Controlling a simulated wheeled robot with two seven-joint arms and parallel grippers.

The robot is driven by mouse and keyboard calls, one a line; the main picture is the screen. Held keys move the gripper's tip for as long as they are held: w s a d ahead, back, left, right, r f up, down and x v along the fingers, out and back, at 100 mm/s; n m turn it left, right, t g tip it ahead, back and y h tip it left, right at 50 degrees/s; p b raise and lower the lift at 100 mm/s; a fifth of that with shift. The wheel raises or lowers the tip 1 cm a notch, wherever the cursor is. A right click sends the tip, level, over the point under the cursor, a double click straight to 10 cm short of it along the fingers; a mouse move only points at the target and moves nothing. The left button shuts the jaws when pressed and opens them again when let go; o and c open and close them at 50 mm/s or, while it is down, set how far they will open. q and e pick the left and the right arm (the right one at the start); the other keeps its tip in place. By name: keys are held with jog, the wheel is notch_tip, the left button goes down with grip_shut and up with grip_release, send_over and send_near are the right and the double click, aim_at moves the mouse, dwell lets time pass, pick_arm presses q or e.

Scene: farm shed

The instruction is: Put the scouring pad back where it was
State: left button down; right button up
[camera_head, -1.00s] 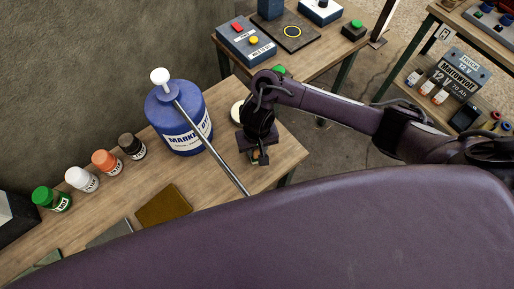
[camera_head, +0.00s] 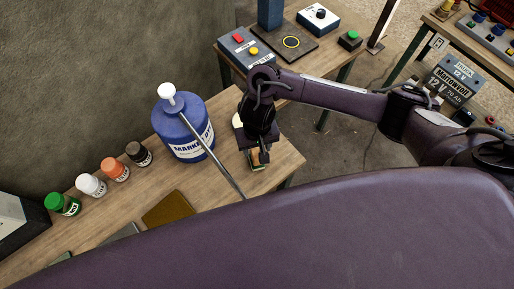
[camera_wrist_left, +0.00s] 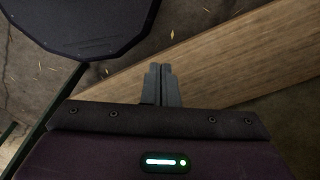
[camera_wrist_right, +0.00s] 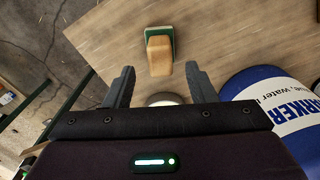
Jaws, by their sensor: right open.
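The scouring pad (camera_wrist_right: 159,50), a tan block with a green layer, lies on the wooden bench (camera_wrist_right: 110,40) in the right wrist view. In the head view the pad (camera_head: 257,166) is partly hidden below my right gripper (camera_head: 262,158). In the right wrist view that gripper (camera_wrist_right: 158,88) is open and empty, with the pad beyond its fingertips, roughly between them. My left gripper (camera_wrist_left: 161,72) has its fingers together with nothing between them, and part of a wooden top (camera_wrist_left: 230,55) lies beyond it. It is not seen in the head view.
A blue marker tub (camera_head: 185,125) with a slanting metal rod (camera_head: 220,168) stands left of my right gripper. A pale round thing (camera_wrist_right: 165,99) is close to the gripper. Several small bottles (camera_head: 115,168) and a brown plate (camera_head: 168,209) are farther left. A second table (camera_head: 340,60) stands behind.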

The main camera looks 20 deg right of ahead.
aim_at(257, 154)
notch_tip(257, 154, up, 3)
jog(key=shift+w+p, duration=0.1)
jog(key=shift+p, duration=0.25)
jog(key=shift+r+b, duration=0.1)
jog(key=shift+b, duration=0.3)
jog(key=shift+r, duration=0.7)
pick_arm(q)
jog(key=shift+r, duration=0.55)
pick_arm(e)
jog(key=shift+r, duration=0.1)
pick_arm(q)
jog(key=shift+s, duration=0.1)
pick_arm(e)
jog(key=shift+s, duration=0.2)
